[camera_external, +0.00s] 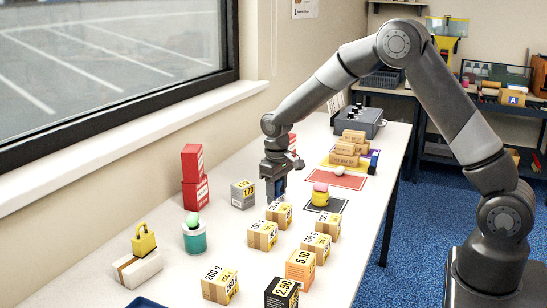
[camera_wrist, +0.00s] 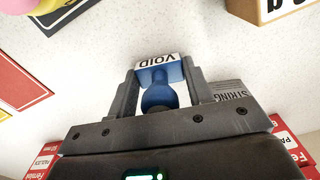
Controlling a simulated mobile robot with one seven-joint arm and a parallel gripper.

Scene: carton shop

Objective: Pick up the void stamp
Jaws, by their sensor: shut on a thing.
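The void stamp (camera_wrist: 160,92) is blue with a rounded handle and a white end face lettered VOID. In the wrist view it sits between the two fingers of my gripper (camera_wrist: 161,82), which is shut on it. In the camera_external view my gripper (camera_external: 276,192) points down, low over the white table between a grey box and small cartons. The stamp is mostly hidden by the fingers there, and I cannot tell whether it touches the table.
Several small cartons (camera_external: 262,235) stand in front. A yellow pot (camera_external: 320,195) on a dark mat is to the right. A red mat (camera_external: 337,179) lies behind it.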

